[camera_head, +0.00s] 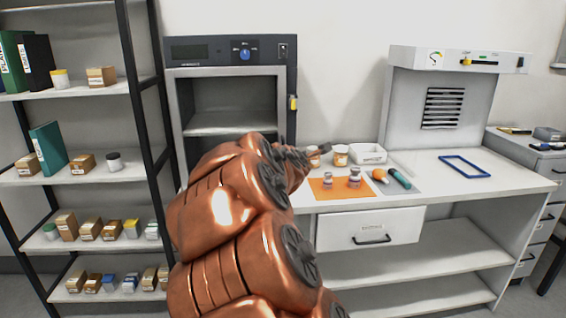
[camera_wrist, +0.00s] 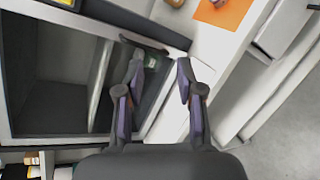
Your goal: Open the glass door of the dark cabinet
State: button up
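The dark cabinet (camera_head: 172,52) stands left of centre in the head view, with a control panel and blue knob on top. Its glass door (camera_head: 228,98) has a light frame, and a shelf shows behind it. The door looks shut, but its lower part is hidden by my copper arm. In the wrist view the cabinet front (camera_wrist: 62,70) fills the left side. A dark bar (camera_wrist: 143,42), perhaps the handle, lies close to my left fingertip. My gripper (camera_wrist: 161,65) is open, its fingers apart, with nothing clearly held between them. Contact with the bar cannot be told.
A white bench (camera_head: 470,178) at right holds an orange mat (camera_head: 325,192), jars, a white tray (camera_head: 367,153) and a blue frame (camera_head: 464,166). A shelving rack (camera_head: 140,85) with boxes and binders stands at left, close beside the cabinet. A yellow item (camera_head: 293,102) is on the cabinet's right side.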

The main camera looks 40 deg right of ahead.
jog(key=shift+w+d+f+n+t+y+b, duration=0.5)
jog(key=shift+w+d+f+n+t, duration=1)
jog(key=shift+w+n, duration=1.3)
jog(key=shift+w+d+f+n+t+y+b, duration=0.15)
jog(key=shift+w+d+f+n+t+y, duration=0.7)
jog(key=shift+w+d+n, duration=1.6)
jog(key=shift+w+d+f+n+t+y+b, duration=0.4)
jog(key=shift+w+d+f+n+t, duration=0.8)
jog(key=shift+w+n, duration=1.95)
jog(key=shift+s+d+r, duration=0.1)
jog(key=shift+d+r, duration=0.15)
grip_shut()
